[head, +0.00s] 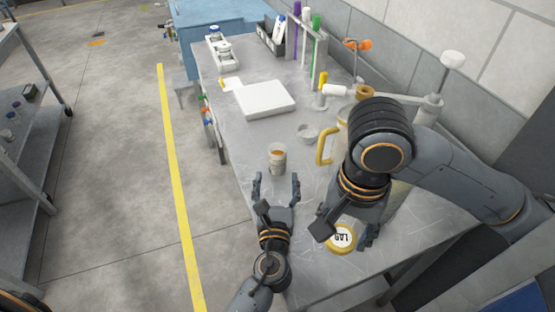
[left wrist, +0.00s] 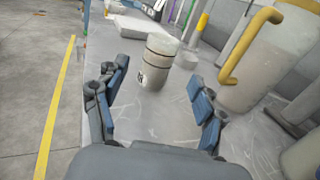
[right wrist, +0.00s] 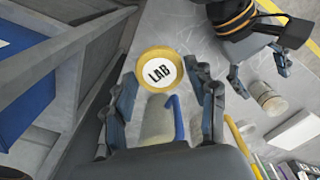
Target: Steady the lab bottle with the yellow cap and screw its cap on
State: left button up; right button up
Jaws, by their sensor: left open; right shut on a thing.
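The lab bottle (head: 277,159) is a small pale, open-topped container with brownish contents, standing upright on the grey bench. It has a dark label mark in the left wrist view (left wrist: 155,68). My left gripper (head: 276,187) is open in front of it, fingers spread toward the bottle and not closed on it. My right gripper (head: 346,234) is shut on the yellow-rimmed cap (head: 342,238), whose white top reads LAB. The cap also shows between the fingertips in the right wrist view (right wrist: 160,72). It is held apart from the bottle, nearer the bench's front.
A large jug with a yellow handle (head: 325,146) stands right of the bottle, partly behind my right arm. A small bowl (head: 307,131) and a white slab (head: 264,99) lie farther back. Bench surface left of the jug is mostly clear.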

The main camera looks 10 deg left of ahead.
aim_at(277, 162)
pick_arm(q)
jog(key=w, duration=0.3)
jog(key=shift+w+a, duration=0.4)
pick_arm(e)
jog(key=shift+w+r, duration=0.1)
jog(key=shift+r, duration=0.3)
pick_arm(q)
jog(key=shift+s, duration=0.1)
jog(key=shift+w+r+p, duration=0.1)
jog(key=shift+w+p, duration=0.15)
jog(key=shift+p, duration=0.15)
pick_arm(e)
jog(key=shift+r, duration=0.15)
pick_arm(q)
jog(key=w, duration=0.2)
jog(key=w+p, duration=0.1)
jog(key=shift+w+a, duration=0.35)
pick_arm(e)
jog(key=shift+r, duration=0.5)
pick_arm(q)
jog(key=shift+w+a, duration=0.15)
jog(key=shift+w, duration=0.4)
jog(key=shift+s, duration=0.1)
